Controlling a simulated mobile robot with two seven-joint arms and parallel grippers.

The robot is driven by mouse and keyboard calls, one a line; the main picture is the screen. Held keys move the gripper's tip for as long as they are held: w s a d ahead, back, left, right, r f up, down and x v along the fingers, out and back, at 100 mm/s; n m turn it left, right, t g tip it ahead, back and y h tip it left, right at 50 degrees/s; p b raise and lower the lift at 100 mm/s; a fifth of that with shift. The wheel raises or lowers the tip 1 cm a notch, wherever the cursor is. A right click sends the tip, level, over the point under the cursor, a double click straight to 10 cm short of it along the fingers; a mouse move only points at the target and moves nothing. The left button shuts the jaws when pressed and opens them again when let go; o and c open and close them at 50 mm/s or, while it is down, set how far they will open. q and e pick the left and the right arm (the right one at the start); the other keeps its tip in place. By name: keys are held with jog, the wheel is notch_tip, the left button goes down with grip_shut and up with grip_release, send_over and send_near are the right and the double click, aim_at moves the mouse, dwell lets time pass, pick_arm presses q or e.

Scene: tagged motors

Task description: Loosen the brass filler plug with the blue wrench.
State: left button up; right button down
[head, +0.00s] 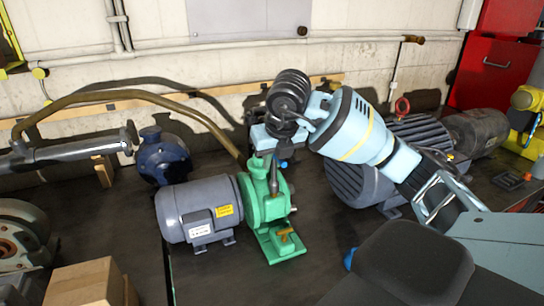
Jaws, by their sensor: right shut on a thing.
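My right gripper (272,168) reaches in from the right above the green pump housing (262,204). It is shut; a small bright-blue piece (283,163), which looks like part of the blue wrench, shows at its fingers. Most of the wrench is hidden by the hand, and I cannot tell whether it touches the pump. A brass-coloured piece (285,237) shows on the green foot; I cannot tell whether it is the filler plug. My left gripper is not in view.
A grey motor (199,211) with a yellow label joins the pump. A dark blue pump (163,158) and a metal cylinder (70,154) with a brown hose stand left. A large finned motor (362,186) stands right, behind my arm. A wooden block (82,284) is front left.

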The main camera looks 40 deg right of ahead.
jog(key=shift+f, duration=0.75)
